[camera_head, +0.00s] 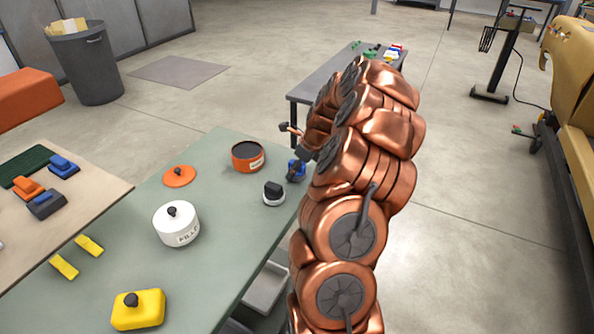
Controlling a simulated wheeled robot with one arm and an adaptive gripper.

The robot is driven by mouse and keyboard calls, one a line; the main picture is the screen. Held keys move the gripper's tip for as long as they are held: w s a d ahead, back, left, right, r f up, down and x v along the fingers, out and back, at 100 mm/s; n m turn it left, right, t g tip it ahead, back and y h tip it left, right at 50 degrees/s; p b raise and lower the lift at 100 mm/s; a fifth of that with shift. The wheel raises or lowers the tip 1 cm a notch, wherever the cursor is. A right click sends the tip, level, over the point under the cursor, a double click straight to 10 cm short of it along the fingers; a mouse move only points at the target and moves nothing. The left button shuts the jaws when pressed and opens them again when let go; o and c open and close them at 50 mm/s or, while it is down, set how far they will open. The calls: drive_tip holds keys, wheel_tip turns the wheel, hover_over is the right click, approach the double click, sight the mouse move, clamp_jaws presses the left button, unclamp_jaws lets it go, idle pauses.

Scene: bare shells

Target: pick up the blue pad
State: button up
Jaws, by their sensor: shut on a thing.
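The blue pad (300,169) shows as a small blue piece at the right edge of the green-grey table, beside my copper arm. My gripper (293,171) is at it, with a dark finger against its side. The gripper is shut on the blue pad. My arm hides most of the gripper and part of the pad, so I cannot tell whether the pad touches the table.
A grey bench (325,80) stands behind.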

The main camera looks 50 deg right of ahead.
drive_tip(key=shift+c, duration=0.3)
drive_tip(key=shift+r+b, duration=0.7)
drive_tip(key=shift+r, duration=1)
drive_tip(key=s+a+b, duration=0.1)
drive_tip(key=s+a, duration=0.2)
drive_tip(key=s, duration=0.4)
drive_tip(key=s+a+r+b, duration=0.1)
drive_tip(key=s+a+b, duration=0.1)
drive_tip(key=s+a, duration=0.2)
drive_tip(key=s, duration=0.3)
drive_tip(key=shift+a+r+b, duration=0.3)
drive_tip(key=o, duration=0.7)
drive_tip(key=c, duration=0.5)
drive_tip(key=shift+o, duration=0.2)
drive_tip(key=shift+f, duration=0.1)
